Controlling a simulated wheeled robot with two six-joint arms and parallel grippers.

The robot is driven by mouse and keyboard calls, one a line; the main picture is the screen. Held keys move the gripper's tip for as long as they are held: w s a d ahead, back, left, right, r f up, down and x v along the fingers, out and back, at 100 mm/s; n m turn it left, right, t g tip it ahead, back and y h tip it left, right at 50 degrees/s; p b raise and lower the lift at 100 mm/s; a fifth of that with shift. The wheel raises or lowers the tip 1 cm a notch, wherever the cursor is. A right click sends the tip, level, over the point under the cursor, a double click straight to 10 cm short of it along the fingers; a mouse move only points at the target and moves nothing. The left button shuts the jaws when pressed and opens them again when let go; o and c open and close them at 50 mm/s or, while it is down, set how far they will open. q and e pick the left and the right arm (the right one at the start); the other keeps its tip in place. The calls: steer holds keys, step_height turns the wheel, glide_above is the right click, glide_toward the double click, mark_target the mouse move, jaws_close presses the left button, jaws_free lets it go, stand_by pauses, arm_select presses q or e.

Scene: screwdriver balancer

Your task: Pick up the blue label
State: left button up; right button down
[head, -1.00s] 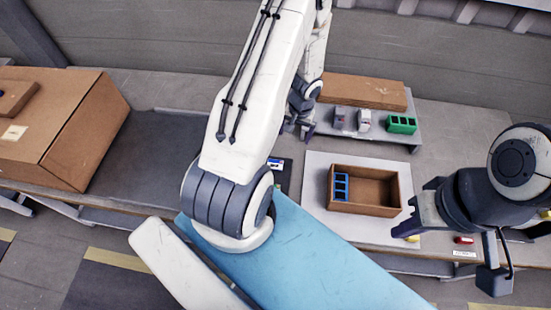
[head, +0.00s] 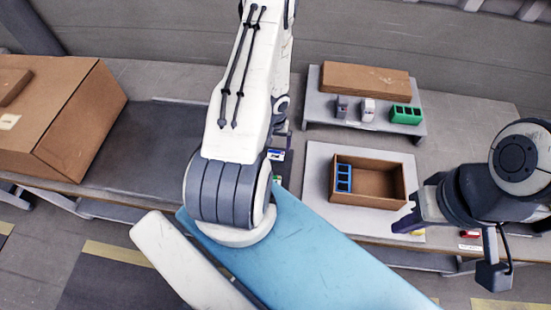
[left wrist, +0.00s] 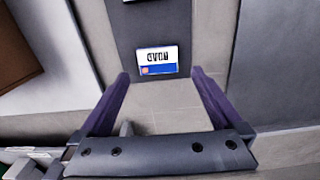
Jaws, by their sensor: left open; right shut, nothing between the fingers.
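The blue label (left wrist: 157,61) is a small white card with a blue border, dark print and a red-orange spot. It lies flat on a dark strip in the left wrist view, and shows small beside my left arm in the head view (head: 276,154). My left gripper (left wrist: 160,74) is open and empty, its purple fingertips to either side of the label's near edge; no contact shows. In the head view my own arm mostly hides this gripper. My right gripper (head: 406,217) is shut and empty, in front of the open box.
A large carton (head: 75,133) stands left.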

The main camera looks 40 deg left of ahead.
mark_target(276, 155)
arm_select(q)
steer(key=shift+d+f+b, duration=0.2)
steer(key=shift+f+b, duration=2.4)
steer(key=shift+b, duration=0.45)
steer(key=shift+s+r, duration=0.1)
steer(key=shift+c, duration=0.3)
steer(key=c, duration=1.4)
